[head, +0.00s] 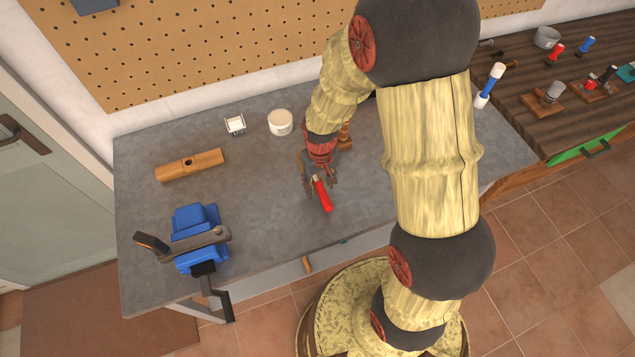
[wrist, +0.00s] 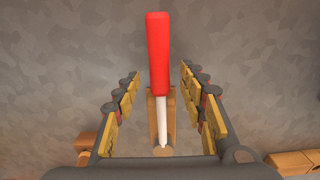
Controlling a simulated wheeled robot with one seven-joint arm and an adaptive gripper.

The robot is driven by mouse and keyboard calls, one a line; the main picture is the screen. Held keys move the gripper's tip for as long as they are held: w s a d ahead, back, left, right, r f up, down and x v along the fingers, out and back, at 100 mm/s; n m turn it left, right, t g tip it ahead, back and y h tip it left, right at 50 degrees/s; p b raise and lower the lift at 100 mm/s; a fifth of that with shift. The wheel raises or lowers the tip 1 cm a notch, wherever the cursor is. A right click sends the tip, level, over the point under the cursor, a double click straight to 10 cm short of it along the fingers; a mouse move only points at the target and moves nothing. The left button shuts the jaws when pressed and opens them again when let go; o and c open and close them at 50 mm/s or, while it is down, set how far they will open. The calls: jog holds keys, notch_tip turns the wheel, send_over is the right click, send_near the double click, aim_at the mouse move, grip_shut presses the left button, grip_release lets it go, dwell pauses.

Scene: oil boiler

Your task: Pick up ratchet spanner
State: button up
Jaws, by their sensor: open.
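A red-handled tool (head: 323,195) with a pale straight shaft lies between the fingers of my gripper (head: 318,184) near the middle of the grey workbench. It also shows in the wrist view (wrist: 158,55), with its red handle pointing away and its shaft toward the palm. I take it for the ratchet spanner, but its working end is not clear enough to confirm that. A wooden piece (wrist: 152,108) shows under or behind the shaft. My gripper is open, with one finger on each side of the tool and a visible gap to both.
A blue vise (head: 196,222) with a grey, dark-handled bar across it stands at the front left. A wooden block (head: 190,165), a small metal holder (head: 235,125) and a white cup (head: 280,122) sit farther back. Another bench (head: 575,125) with several tools is at right.

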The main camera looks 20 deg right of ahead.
jog(key=shift+c, duration=0.5)
grip_shut()
